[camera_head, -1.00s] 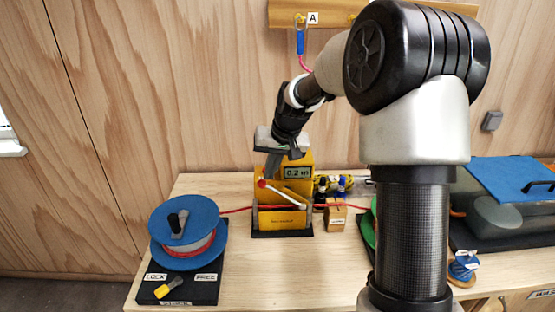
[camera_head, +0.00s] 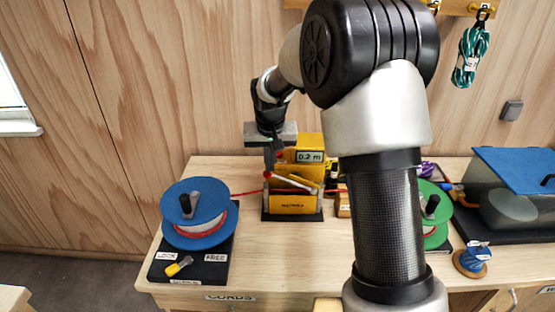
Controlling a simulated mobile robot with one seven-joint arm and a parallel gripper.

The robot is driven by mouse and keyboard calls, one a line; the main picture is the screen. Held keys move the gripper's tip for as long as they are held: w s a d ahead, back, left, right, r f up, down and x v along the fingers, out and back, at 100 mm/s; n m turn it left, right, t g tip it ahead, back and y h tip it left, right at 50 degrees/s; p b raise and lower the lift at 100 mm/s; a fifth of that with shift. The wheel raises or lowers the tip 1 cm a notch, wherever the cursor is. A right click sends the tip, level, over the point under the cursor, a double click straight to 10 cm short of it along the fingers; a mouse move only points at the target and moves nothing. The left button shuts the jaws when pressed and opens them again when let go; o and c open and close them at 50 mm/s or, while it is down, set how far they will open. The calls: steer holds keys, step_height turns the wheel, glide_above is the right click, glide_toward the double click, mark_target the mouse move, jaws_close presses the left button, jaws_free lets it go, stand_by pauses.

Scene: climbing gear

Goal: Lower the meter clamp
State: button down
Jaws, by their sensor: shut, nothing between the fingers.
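The yellow line meter (camera_head: 309,142) stands on the bench and its display reads 0.2 m. Its clamp lever (camera_head: 293,182) is a white bar with a red knob (camera_head: 267,174) at the raised left end, sloping down to the right. A red cord (camera_head: 246,193) runs into the meter from the left. My gripper (camera_head: 269,164) points down at the meter's left side, with its shut fingers close to the red knob. I cannot tell whether they touch it. The gripper partly hides the meter's upper left.
A blue reel (camera_head: 184,222) on a black LOCK/FREE base is left of the meter. A green reel (camera_head: 437,208) and a blue-lidded tank (camera_head: 520,170) are to the right. My arm hides part of the bench. The bench front between blue reel and meter is clear.

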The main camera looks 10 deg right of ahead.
steer(key=a+f+h+b, duration=0.4)
steer(key=f, duration=0.4)
steer(key=shift+w+n+g+b, duration=0.3)
steer(key=shift+w+g+b, duration=0.05)
steer(key=shift+g, duration=0.05)
steer(key=shift+s+a+f, duration=0.1)
steer(key=shift+f, duration=0.1)
steer(key=w+d+p+v, duration=0.1)
steer(key=p+v, duration=0.1)
steer(key=v, duration=1.2)
steer(key=shift+w+r, duration=0.25)
steer(key=shift+r, duration=0.25)
